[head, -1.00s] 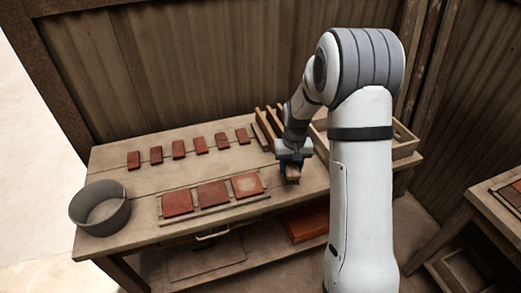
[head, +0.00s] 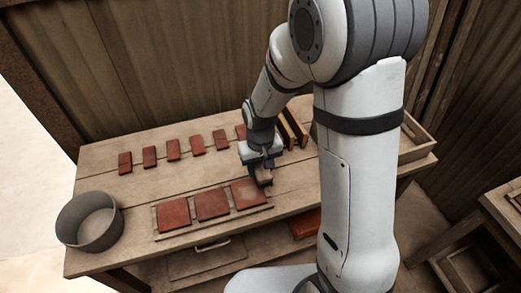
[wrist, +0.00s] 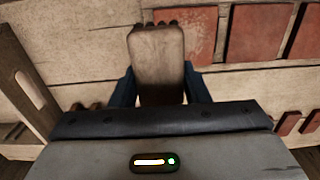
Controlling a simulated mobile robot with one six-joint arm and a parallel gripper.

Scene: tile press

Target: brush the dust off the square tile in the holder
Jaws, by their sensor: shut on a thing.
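My gripper (head: 262,163) is shut on a brush with a plain wooden back (wrist: 160,62), its dark bristle tips showing at the far end in the wrist view. In the head view the brush (head: 264,179) is at the back right corner of the right-hand square tile (head: 247,194). That tile is red; in the wrist view it (wrist: 190,38) shows pale mottling and is partly hidden by the brush. I cannot tell whether the bristles touch it. It lies in the wooden holder (head: 215,229) beside two other square red tiles (head: 211,205) (head: 174,214).
Several small red tiles (head: 173,150) lie in a row behind the holder. A grey round bucket (head: 90,224) stands at the left end of the table. A wooden rack (head: 293,128) is behind my gripper, and a wooden tray (head: 414,144) is at the right.

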